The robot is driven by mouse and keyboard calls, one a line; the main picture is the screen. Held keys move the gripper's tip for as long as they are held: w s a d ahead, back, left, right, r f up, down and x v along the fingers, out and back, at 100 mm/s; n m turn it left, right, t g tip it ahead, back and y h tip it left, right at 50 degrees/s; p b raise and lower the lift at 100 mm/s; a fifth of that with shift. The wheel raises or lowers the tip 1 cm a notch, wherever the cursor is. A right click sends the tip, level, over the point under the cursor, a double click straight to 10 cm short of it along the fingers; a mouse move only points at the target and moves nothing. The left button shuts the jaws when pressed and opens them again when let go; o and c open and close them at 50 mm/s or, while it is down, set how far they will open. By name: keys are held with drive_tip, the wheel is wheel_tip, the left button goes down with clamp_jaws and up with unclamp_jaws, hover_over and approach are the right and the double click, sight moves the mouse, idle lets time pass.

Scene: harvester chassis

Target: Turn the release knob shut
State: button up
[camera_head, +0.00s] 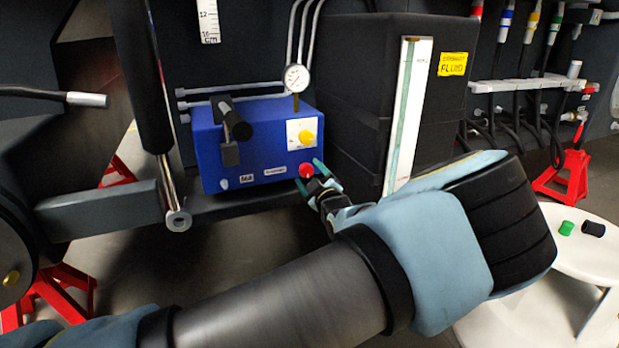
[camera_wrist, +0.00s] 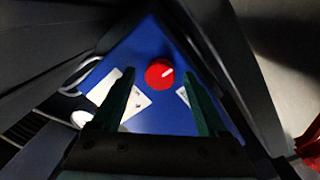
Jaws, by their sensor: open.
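The red knob (camera_head: 306,170) is on the lower right of the front face of a blue box (camera_head: 240,150). In the wrist view the red knob (camera_wrist: 159,73) shows a white pointer mark toward its upper right. My gripper (camera_head: 312,173) is open, its green fingertips on either side of the knob in the head view. In the wrist view my gripper (camera_wrist: 160,95) has the knob ahead of and between its two fingers. Whether the fingers touch the knob cannot be told.
A yellow knob (camera_head: 307,137) on a white plate sits above the red one. A black lever (camera_head: 236,125) juts from the box's left, and a gauge (camera_head: 296,78) stands on top. A dark tank (camera_head: 345,120) with a sight strip stands close at the right.

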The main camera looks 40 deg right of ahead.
drive_tip(key=shift+w, duration=0.1)
clamp_jaws()
idle(0.6)
